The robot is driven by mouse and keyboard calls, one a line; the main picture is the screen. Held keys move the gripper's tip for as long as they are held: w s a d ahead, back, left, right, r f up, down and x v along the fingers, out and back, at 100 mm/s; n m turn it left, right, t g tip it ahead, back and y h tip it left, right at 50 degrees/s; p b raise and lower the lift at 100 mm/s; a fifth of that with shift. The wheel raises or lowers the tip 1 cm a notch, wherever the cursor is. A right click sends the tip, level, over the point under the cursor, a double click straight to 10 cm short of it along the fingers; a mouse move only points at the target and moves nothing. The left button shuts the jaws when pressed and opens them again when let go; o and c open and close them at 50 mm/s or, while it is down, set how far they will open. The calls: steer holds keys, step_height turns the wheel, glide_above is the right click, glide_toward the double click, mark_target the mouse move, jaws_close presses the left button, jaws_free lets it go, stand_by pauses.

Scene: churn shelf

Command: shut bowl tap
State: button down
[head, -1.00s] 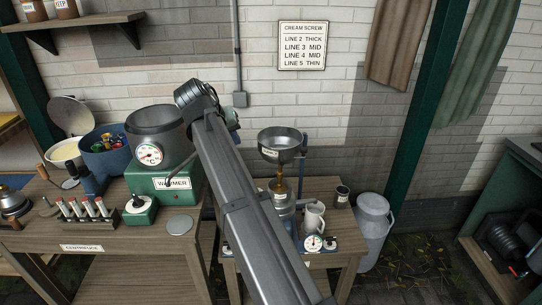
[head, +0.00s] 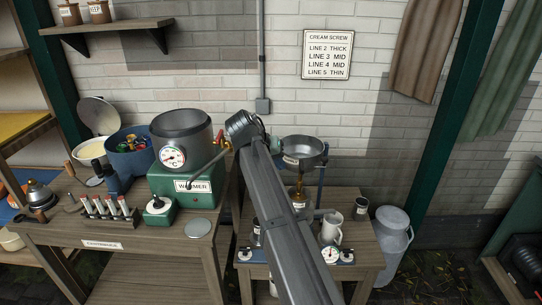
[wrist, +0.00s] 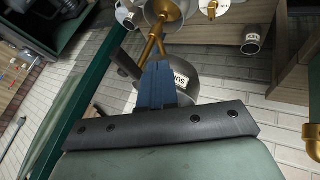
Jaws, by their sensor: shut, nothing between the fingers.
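The grey metal bowl (head: 304,150) with a small label stands on a blue post over the right-hand bench. A brass piece (head: 298,190) shows under it, partly behind my arm; I cannot make out the tap's handle or whether it is open. In the wrist view, brass pipework (wrist: 170,32) shows just beyond my fingertips. My gripper (wrist: 160,66) is shut and empty, its blue fingers close together. A grey labelled vessel (wrist: 184,84) is behind them; I cannot tell whether the fingers touch anything.
A white mug (head: 331,228), a dial (head: 330,255) and a dark labelled cup (head: 360,207) crowd the right bench. A grey churn (head: 393,240) stands right of it. The green warmer (head: 186,185) with its pot (head: 182,135) is on the left bench.

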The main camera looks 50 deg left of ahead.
steer(key=shift+w+d+f, duration=0.1)
steer(key=shift+w+d, duration=1.35)
steer(key=shift+w, duration=0.05)
steer(key=shift+d+n+y, duration=0.35)
steer(key=shift+n+y, duration=0.05)
steer(key=shift+n, duration=0.3)
steer(key=w+d+n+g+y, duration=0.4)
steer(key=w+n+y, duration=0.2)
steer(key=n, duration=0.8)
steer(key=shift+g+y, duration=0.4)
steer(key=shift+y, duration=0.1)
steer(key=shift+w, duration=0.25)
steer(key=shift+a, duration=0.25)
